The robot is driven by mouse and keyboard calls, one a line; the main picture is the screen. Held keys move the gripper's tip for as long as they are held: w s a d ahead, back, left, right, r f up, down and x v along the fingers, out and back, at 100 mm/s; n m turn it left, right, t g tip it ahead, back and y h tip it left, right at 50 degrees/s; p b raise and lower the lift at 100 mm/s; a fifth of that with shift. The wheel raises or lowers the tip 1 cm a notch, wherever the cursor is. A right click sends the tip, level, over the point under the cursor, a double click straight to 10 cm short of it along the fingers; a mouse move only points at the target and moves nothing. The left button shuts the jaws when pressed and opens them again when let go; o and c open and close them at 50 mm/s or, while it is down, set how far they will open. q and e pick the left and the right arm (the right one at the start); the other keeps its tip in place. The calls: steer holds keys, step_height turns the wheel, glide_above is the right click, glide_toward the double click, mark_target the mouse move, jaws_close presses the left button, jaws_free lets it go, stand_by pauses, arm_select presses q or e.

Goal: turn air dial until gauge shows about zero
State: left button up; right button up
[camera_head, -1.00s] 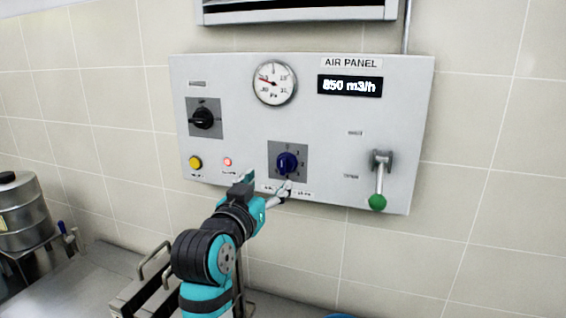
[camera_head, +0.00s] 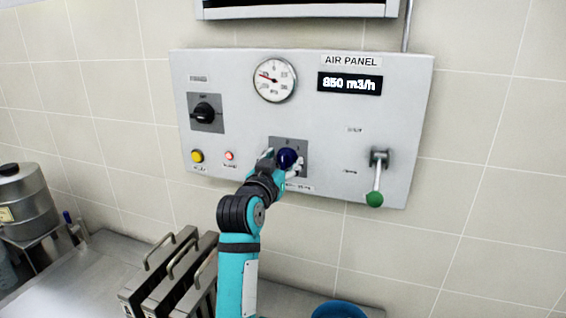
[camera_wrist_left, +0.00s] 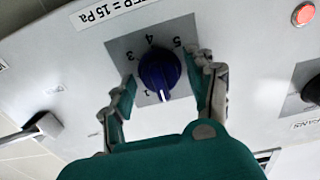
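The blue air dial (camera_head: 287,157) sits on a grey square plate low in the middle of the air panel (camera_head: 340,140). My left gripper (camera_head: 281,162) is at the dial, with one finger on each side. In the left wrist view the dial (camera_wrist_left: 160,71) stands between the open fingers (camera_wrist_left: 165,76), with small gaps beside it. Its white pointer mark points to the bottom of that picture, near the 1. The round gauge (camera_head: 274,80) is above the dial; its needle points left and slightly up, and the scale is too small to read. My right gripper is not in view.
The panel also carries a black rotary switch (camera_head: 204,112), a yellow button (camera_head: 197,156), a lit red light (camera_head: 229,155), a green-knobbed lever (camera_head: 375,190) and a display (camera_head: 350,83) reading 850 m3/h. Metal racks with handles (camera_head: 170,270) stand on the counter below.

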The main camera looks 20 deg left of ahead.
arm_select(q)
steer(key=c, duration=0.9)
steer(key=shift+c, duration=0.2)
steer(key=shift+m, duration=0.3)
steer(key=m+p, duration=0.1)
steer(key=m, duration=0.3)
steer(key=shift+p, duration=0.35)
steer(key=shift+m+p, duration=0.6)
steer(key=shift+m, duration=1.4)
steer(key=o, duration=1.2)
